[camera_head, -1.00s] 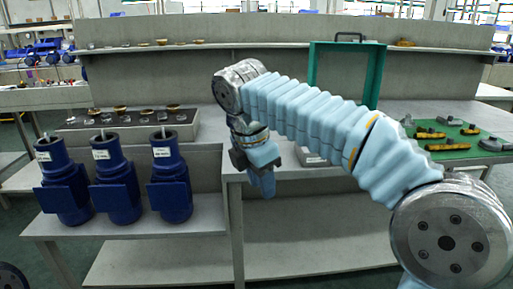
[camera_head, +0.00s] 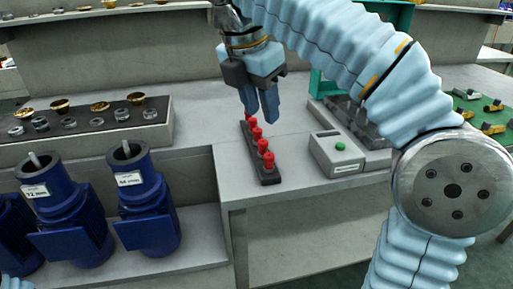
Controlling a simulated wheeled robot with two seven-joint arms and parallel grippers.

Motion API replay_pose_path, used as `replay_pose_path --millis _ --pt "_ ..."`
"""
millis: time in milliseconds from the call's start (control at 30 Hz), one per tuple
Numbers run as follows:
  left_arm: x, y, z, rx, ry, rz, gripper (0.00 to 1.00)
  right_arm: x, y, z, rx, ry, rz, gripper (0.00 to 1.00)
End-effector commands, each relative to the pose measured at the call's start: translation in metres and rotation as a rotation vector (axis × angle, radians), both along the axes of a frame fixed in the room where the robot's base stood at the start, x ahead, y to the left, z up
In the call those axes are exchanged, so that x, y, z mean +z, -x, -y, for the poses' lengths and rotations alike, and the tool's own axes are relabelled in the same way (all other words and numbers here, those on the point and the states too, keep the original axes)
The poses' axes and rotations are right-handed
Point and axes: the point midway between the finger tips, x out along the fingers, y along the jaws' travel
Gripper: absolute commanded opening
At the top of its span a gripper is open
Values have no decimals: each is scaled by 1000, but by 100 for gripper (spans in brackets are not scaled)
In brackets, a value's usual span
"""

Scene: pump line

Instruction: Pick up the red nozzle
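Several red nozzles stand in a row on a dark narrow rack (camera_head: 268,179) on the grey bench; the nearest red nozzle (camera_head: 269,161) is at the front end. My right gripper (camera_head: 261,113) points down above the far end of this row, with a narrow gap between its two blue fingers and nothing seen between them. The fingers partly cover the far end of the row, and I cannot tell whether they touch a nozzle. My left gripper is not in view.
A grey box with a green button (camera_head: 337,153) stands right of the rack. Blue pumps (camera_head: 143,200) stand on a lower shelf at left, below a tray of brass and metal parts (camera_head: 85,126). A green mat with yellow-black parts (camera_head: 490,112) is at right.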

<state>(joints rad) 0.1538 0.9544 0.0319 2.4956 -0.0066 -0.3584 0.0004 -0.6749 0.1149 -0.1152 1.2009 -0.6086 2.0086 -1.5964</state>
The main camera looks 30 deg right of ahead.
Motion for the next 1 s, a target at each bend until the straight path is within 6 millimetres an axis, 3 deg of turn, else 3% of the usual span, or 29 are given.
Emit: replay_pose_path --millis 367,567,833,1000 --pt "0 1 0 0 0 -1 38 -27 -3 9 -5 0 -3 37" --pt "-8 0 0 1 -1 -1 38 -69 -6 17 -2 3 -2 37" --pt "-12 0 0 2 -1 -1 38 -91 -9 22 -1 2 -1 37" --pt "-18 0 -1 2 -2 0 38 -119 -13 26 -1 1 -2 37"
